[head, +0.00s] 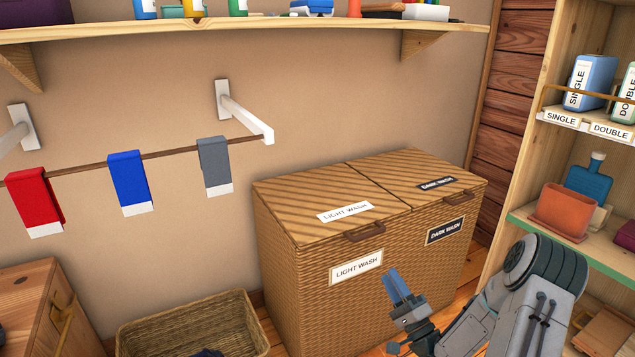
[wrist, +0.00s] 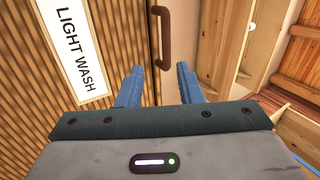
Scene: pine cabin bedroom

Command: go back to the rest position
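My gripper (head: 397,284) is in front of the wicker laundry hamper, low near its front face, with the arm coming from the lower right. In the wrist view my gripper (wrist: 159,82) shows two blue fingers spread apart with nothing between them. The hamper (head: 300,275) has two closed lids, marked light wash and dark wash. A brown handle (head: 364,232) is on the light wash lid; a handle (wrist: 160,38) shows beyond the fingers in the wrist view, apart from them. The light wash label (wrist: 75,45) is to their left.
A wooden shelf unit (head: 525,180) with bottles and pots stands close to my arm on the right. A wicker basket (head: 190,325) is on the floor at left. Red, blue and grey cloths hang on a rail (head: 175,151). A wall shelf (head: 300,28) is above.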

